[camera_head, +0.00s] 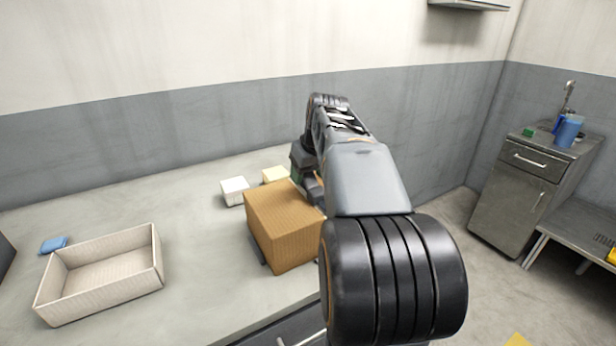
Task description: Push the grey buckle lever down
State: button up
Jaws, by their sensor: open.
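My arm reaches away from the camera over the right end of the grey counter. My gripper (304,168) is at its far end, small and dark, just behind the top right of a brown box (282,238). It is open; its fingertips are mostly hidden by the box and my arm. I cannot make out the grey buckle lever in this view. A narrow dark grey piece (256,250) shows at the box's lower left side; I cannot tell what it is. My arm covers the box's right side.
A white block (235,191) and a cream block (275,175) stand behind the box. An open beige tray (105,276) and a blue item (53,244) lie at left. The counter (195,235) between is clear. A metal cabinet (515,195) stands at right.

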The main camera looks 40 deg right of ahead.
jog(key=shift+w+f, duration=0.15)
jog(key=shift+f, duration=0.25)
jog(key=c, duration=0.9)
jog(key=shift+w+r+g+p, duration=0.1)
jog(key=shift+r+g+p, duration=0.25)
jog(key=shift+p, duration=0.7)
jog(key=shift+c, duration=0.2)
jog(key=g+p, duration=0.1)
jog(key=p, duration=0.2)
jog(key=shift+w+g+p, duration=0.15)
jog(key=shift+g+p, duration=0.1)
jog(key=shift+p, duration=0.05)
jog(key=g+p, duration=0.1)
jog(key=p, duration=0.1)
jog(key=f+p, duration=0.1)
jog(key=p, duration=0.1)
jog(key=shift+w+d+g+y, duration=0.1)
jog(key=shift+w+g+y, duration=0.1)
jog(key=shift+g+y, duration=0.15)
jog(key=shift+f+g+p, duration=0.4)
jog(key=shift+g+p, duration=0.05)
jog(key=o, duration=0.9)
